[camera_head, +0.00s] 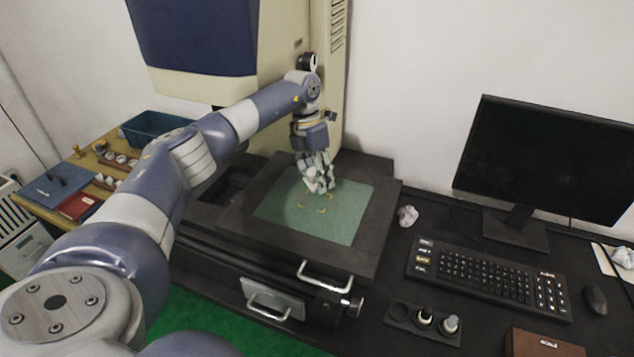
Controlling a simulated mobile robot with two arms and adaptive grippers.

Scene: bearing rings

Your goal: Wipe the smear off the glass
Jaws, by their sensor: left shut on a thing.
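The glass (346,218) is a greenish pane set in the dark frame of the measuring machine's stage. A few small yellowish marks (318,208) show near its middle, with a faint duller patch around them; I cannot tell exactly where the smear ends. My left gripper (318,186) points down over the upper middle of the glass, just behind the marks. It is shut on a pale crumpled wipe (322,184), which is hard to tell apart from the grey fingers. The wipe appears at or very near the glass; contact is unclear. My right gripper is not in view.
A crumpled whitish wad (407,215) lies right of the stage. The keyboard (488,275), monitor (550,155), mouse (596,300) and a holder with small knobs (424,320) fill the right desk. The machine's column (300,90) stands behind. A blue bin (155,128) is at left.

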